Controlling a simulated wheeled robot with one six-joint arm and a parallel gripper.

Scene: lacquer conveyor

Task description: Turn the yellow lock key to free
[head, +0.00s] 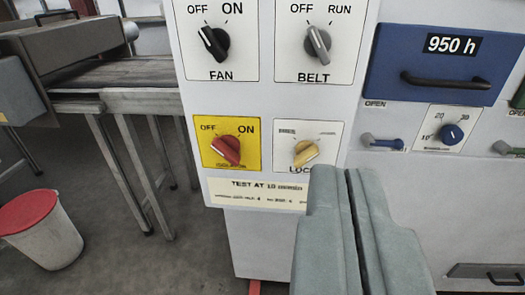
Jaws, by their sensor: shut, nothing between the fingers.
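The yellow lock key (306,153) is a knob on a white plate in the lower right of the panel of switches. Its plate reads "LOCK", partly covered, and the small position labels above it are too faint to read. My gripper (346,172) is shut and empty. Its fingertips show just below and to the right of the lock key, in front of the panel; I cannot tell whether they touch it.
A red knob (227,149) on a yellow plate sits left of the key. The black FAN knob (214,43) and grey BELT knob (318,42) are above. A blue drawer (440,65) is at right. A conveyor (110,75) and red-lidded bin (38,235) stand left.

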